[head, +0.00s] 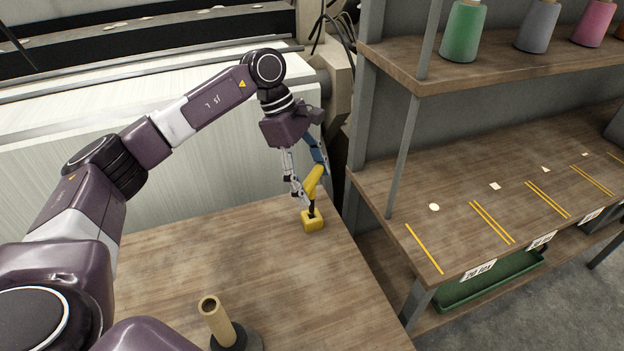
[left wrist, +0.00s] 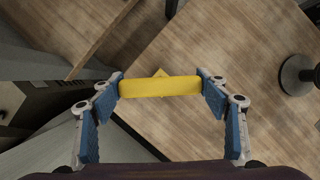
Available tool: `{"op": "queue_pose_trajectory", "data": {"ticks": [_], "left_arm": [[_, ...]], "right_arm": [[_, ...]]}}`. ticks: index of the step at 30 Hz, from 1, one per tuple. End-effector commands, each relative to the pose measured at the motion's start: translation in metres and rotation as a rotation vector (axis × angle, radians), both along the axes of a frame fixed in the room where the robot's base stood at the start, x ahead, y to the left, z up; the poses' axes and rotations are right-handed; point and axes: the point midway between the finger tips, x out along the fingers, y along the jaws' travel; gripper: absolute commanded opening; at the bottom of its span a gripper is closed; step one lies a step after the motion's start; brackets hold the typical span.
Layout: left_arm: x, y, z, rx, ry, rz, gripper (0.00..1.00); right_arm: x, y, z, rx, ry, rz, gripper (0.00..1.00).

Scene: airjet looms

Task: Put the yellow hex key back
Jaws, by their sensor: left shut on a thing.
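The yellow hex key (head: 314,180) has a yellow handle and a dark shaft that points down. My left gripper (head: 306,182) is shut on its handle. The shaft's lower end meets a small yellow block (head: 312,221) on the wooden table; I cannot tell how deep it sits in it. In the left wrist view the yellow handle (left wrist: 160,87) lies crosswise between the blue finger pads, and a corner of the yellow block (left wrist: 160,72) shows just behind it. My right gripper is not in view.
A cardboard tube on a dark round base (head: 218,325) stands at the table's front. At right is a wooden shelf (head: 390,190) with yellow line marks; green, grey and pink cones stand above, a green tray (head: 490,282) below. The table's middle (head: 200,260) is clear.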

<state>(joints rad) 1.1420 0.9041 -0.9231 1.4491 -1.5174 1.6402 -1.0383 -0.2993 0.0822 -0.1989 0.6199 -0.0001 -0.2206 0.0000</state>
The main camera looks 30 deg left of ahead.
Motion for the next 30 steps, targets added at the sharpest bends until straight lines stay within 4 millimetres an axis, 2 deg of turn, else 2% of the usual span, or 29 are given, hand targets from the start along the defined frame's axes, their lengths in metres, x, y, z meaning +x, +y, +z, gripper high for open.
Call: {"op": "queue_pose_trajectory", "data": {"ticks": [8, 30], "left_arm": [[0.000, 0.000, -0.003, 0.000, 0.000, 0.000, 0.30], [0.000, 0.000, -0.041, 0.000, 0.000, 0.000, 0.30]], "right_arm": [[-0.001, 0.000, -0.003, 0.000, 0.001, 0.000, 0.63], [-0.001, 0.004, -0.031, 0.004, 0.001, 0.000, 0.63]]}}
